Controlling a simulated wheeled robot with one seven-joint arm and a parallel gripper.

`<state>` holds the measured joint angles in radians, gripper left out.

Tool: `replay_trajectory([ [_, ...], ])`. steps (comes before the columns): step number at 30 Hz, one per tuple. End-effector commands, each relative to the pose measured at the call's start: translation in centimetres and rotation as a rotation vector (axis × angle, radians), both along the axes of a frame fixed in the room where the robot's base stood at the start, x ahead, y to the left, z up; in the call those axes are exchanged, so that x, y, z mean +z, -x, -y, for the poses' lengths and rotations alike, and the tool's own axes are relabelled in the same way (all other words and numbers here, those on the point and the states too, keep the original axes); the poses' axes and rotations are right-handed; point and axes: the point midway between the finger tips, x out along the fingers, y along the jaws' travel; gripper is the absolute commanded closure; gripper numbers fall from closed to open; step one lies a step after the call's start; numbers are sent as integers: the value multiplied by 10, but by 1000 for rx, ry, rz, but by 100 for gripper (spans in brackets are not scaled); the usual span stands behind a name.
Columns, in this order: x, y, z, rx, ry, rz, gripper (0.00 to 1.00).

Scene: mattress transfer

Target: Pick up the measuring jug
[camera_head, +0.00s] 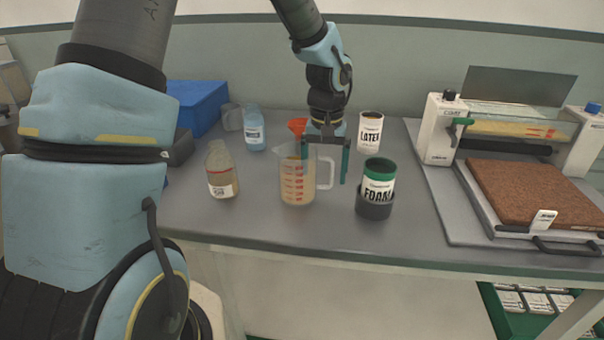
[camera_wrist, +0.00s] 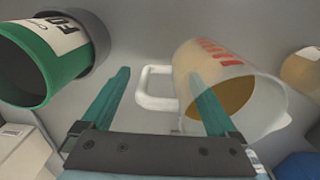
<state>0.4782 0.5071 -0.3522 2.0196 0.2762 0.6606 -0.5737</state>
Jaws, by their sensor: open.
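The measuring jug (camera_head: 295,181) is a clear beaker with red markings and a white handle, standing upright on the grey bench with amber liquid in it. In the wrist view the jug (camera_wrist: 232,82) is at right of centre, its handle pointing left. My gripper (camera_head: 326,172) is open and empty above the handle side of the jug. In the wrist view the green fingertips of my gripper (camera_wrist: 161,88) are spread with the handle between them. One finger overlaps the jug wall in that view; whether it touches, I cannot tell.
A green FOAM can in a dark holder (camera_head: 375,188) stands right of the jug. A LATEX can (camera_head: 369,132) and an orange funnel (camera_head: 298,127) are behind. An amber bottle (camera_head: 221,172) stands left. A press-like device with a brown mat (camera_head: 535,190) fills the right.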

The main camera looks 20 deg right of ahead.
Motion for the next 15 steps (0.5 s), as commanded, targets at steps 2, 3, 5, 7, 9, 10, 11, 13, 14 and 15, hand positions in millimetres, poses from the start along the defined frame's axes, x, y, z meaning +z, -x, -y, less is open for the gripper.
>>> replay_trajectory([
  [2, -10, 1, -1, -1, -3, -3, 6],
  [3, -13, 1, -1, -2, -2, -2, 6],
  [5, -17, 1, 0, -1, 0, -1, 6],
  [7, -19, 1, 0, 0, 0, 0, 6],
  [9, -19, 1, 0, 0, 0, 0, 6],
  [10, -19, 1, 0, 0, 0, 0, 6],
  [11, -19, 1, 0, 0, 0, 0, 6],
  [13, -19, 1, 0, 0, 0, 0, 9],
  [14, -19, 1, 0, 0, 0, 0, 13],
  [15, -19, 1, 0, 0, 0, 0, 17],
])
